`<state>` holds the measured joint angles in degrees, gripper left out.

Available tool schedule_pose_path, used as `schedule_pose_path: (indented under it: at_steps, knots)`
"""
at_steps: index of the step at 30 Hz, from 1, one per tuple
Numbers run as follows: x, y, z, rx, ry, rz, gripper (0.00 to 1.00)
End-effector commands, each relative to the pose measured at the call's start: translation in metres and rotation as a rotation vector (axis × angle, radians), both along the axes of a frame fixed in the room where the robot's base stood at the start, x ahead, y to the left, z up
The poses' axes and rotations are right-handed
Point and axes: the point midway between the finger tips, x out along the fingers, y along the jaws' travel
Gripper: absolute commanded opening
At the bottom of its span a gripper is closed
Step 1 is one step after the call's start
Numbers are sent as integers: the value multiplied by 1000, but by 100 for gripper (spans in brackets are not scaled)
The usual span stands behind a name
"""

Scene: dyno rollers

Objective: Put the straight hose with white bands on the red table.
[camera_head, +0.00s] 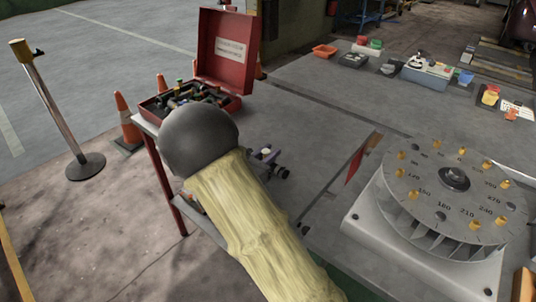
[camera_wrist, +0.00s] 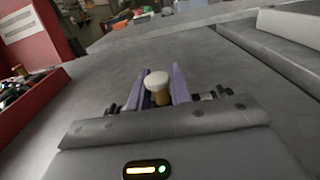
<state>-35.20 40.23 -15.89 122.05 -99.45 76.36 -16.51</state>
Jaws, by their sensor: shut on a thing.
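My gripper (camera_head: 268,158) is mostly hidden behind my arm in the head view, over the grey tabletop. In the wrist view its two purple fingers (camera_wrist: 161,92) are shut on a short tan piece with a white end (camera_wrist: 157,82). I see this piece nearly end-on and cannot tell whether it is the straight hose with white bands. A table with red legs (camera_head: 163,188) and a grey top stands left of centre in the head view. No other piece is clearly recognisable as that hose.
An open red case (camera_head: 222,52) with dark and coloured parts stands on the tabletop's left end; its red side shows in the wrist view (camera_wrist: 30,35). A numbered dial (camera_head: 452,185) is at the right. Small bins (camera_head: 427,72) stand at the back. Orange cones are beyond the table.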

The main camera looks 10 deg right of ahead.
Motion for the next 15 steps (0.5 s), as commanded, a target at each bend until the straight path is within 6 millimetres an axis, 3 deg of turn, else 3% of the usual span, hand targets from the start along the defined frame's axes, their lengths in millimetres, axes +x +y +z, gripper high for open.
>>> schedule_pose_path:
  at_steps: [9,10,12,15]
  knots:
    - [0,0,-3,0,0,0,0]
    - [0,0,-3,1,-1,0,27]
    - [0,0,-2,1,-1,0,41]
    - [0,0,-2,0,0,1,43]
